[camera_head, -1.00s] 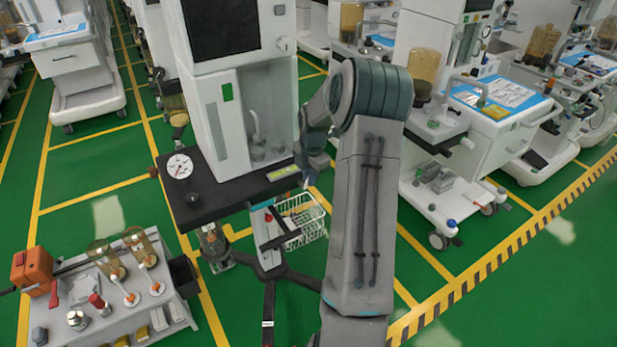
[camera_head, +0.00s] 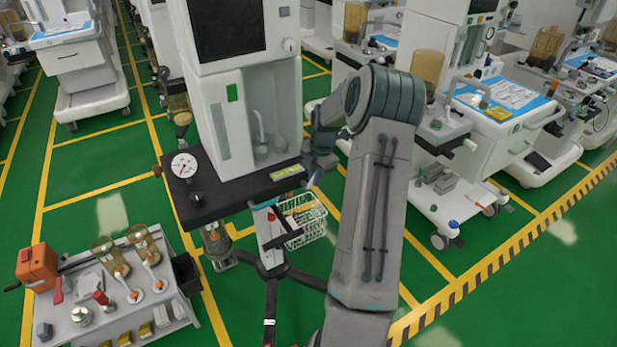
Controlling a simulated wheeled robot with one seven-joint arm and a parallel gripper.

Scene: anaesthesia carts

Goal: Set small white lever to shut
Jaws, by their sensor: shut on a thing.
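My gripper (camera_head: 314,180) is small and dark at the end of my bent arm. It points down beside the right edge of the black worktop (camera_head: 235,196) of the near anaesthesia cart (camera_head: 232,120). Its jaws are shut on a small pale part there, which I take to be the small white lever. The fingers cover most of the lever, so its angle cannot be read. A yellow-green label (camera_head: 287,173) lies on the worktop just left of the gripper.
A white wire basket (camera_head: 305,228) hangs below the worktop, close under my gripper. A round gauge (camera_head: 184,165) sits at the worktop's left. A grey trolley (camera_head: 130,318) with bottles stands at lower left. Another cart (camera_head: 490,115) stands to the right.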

